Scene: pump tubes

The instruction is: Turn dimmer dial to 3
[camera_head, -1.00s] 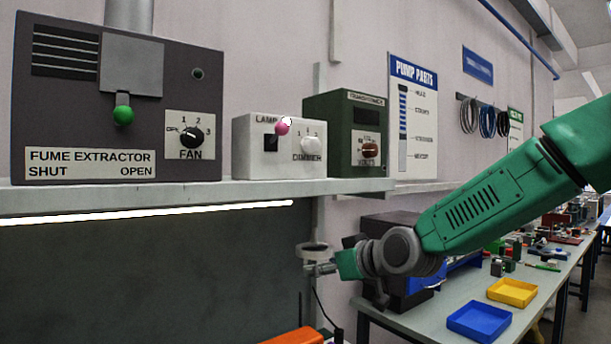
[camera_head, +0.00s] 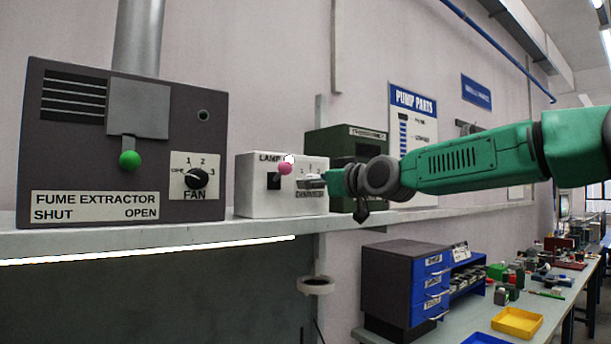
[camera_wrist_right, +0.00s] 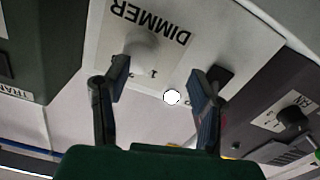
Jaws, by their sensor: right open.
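The dimmer dial (camera_wrist_right: 143,46) is a white round knob on a pale plate marked DIMMER, which shows upside down in the right wrist view. The plate is on the front of the white lamp box (camera_head: 246,197). The dial's setting cannot be read. My left gripper is not in view.
A pink-knobbed lamp switch (camera_head: 285,168) is just left of the gripper. The fume extractor (camera_head: 70,150) stands left on the same shelf (camera_head: 180,240). A dark green box (camera_head: 330,143) stands right, partly behind my arm. A workbench with blue drawers (camera_head: 430,285) is below.

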